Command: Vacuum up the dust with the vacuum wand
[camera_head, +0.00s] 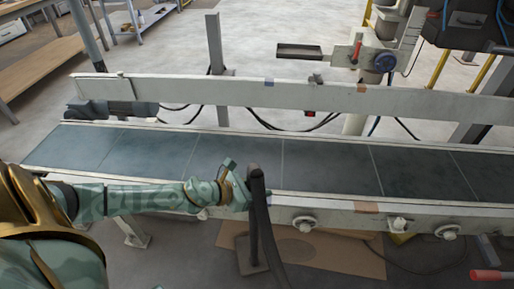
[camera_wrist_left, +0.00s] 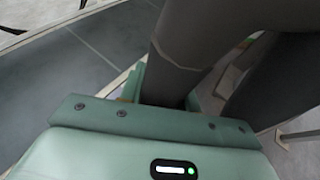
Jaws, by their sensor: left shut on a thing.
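The vacuum wand (camera_head: 260,212) is a dark tube standing roughly upright at the near edge of the conveyor. My left gripper (camera_head: 243,188) reaches in from the left and is shut on the wand near its upper end. In the left wrist view the dark wand (camera_wrist_left: 180,62) rises large from between the fingers of my left gripper (camera_wrist_left: 160,92), which partly hide it. A second dark tube section (camera_wrist_left: 272,85) shows to its right. I cannot make out any dust in either view. My right gripper is not in view.
The conveyor belt (camera_head: 235,160) runs across the view with pale side rails (camera_head: 345,100). Knobs (camera_head: 304,223) stick out from its near side. A brown sheet (camera_head: 340,255) lies on the floor below. A red-ended handle (camera_head: 488,275) is at lower right. A wooden table (camera_head: 40,65) stands far left.

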